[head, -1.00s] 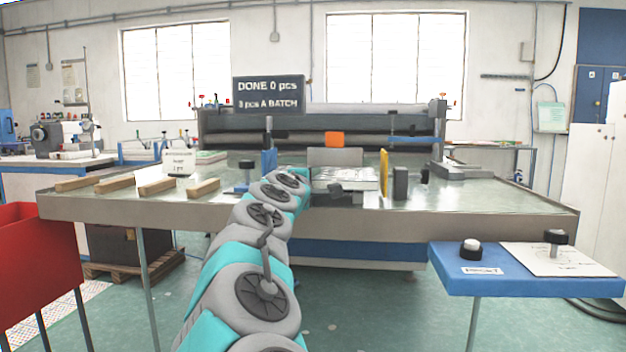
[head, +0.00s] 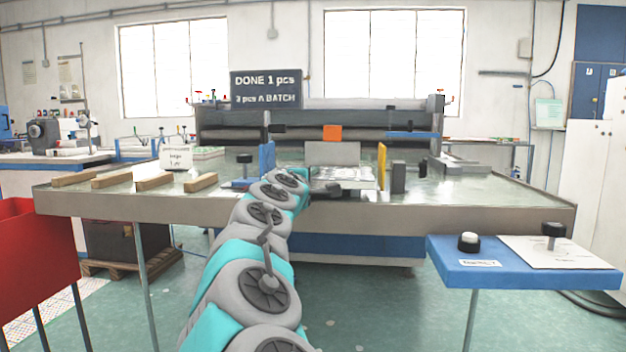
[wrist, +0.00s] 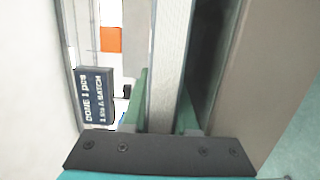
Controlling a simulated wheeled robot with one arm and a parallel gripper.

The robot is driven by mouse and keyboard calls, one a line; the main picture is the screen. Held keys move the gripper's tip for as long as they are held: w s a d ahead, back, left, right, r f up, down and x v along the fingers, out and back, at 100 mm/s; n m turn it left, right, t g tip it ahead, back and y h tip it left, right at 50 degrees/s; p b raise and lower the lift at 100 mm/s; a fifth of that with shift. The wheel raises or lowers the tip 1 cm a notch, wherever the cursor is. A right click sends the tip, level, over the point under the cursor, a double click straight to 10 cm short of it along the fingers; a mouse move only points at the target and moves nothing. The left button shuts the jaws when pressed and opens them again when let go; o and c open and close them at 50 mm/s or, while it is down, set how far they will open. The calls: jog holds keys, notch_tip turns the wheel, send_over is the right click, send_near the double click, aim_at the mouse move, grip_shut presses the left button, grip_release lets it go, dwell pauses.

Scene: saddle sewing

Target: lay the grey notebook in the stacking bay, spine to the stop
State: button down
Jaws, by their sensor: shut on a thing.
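In the wrist view my gripper (wrist: 165,112) is shut on a long pale grey slab (wrist: 172,55), seen edge-on between the green fingers; it looks like the grey notebook, but I cannot tell its spine side. I cannot tell which of these is the stop.
The metal table (head: 480,207) carries several wooden bars (head: 155,182) at left and a dark block (head: 398,178) right of the yellow plate. A machine with an orange block (head: 332,133) stands behind. A blue side table (head: 510,273) with knobs is front right; a red bin (head: 30,250) is left.

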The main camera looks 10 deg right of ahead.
jog(key=shift+f, duration=0.25)
dwell(0.4)
jog(key=c, duration=0.6)
grip_release()
jog(key=shift+f+b, duration=0.25)
jog(key=shift+b, duration=0.05)
jog(key=d+b+v, duration=0.1)
jog(key=v, duration=0.9)
jog(key=shift+s+d+b, duration=0.2)
jog(key=shift+s+b, duration=0.15)
dwell(0.6)
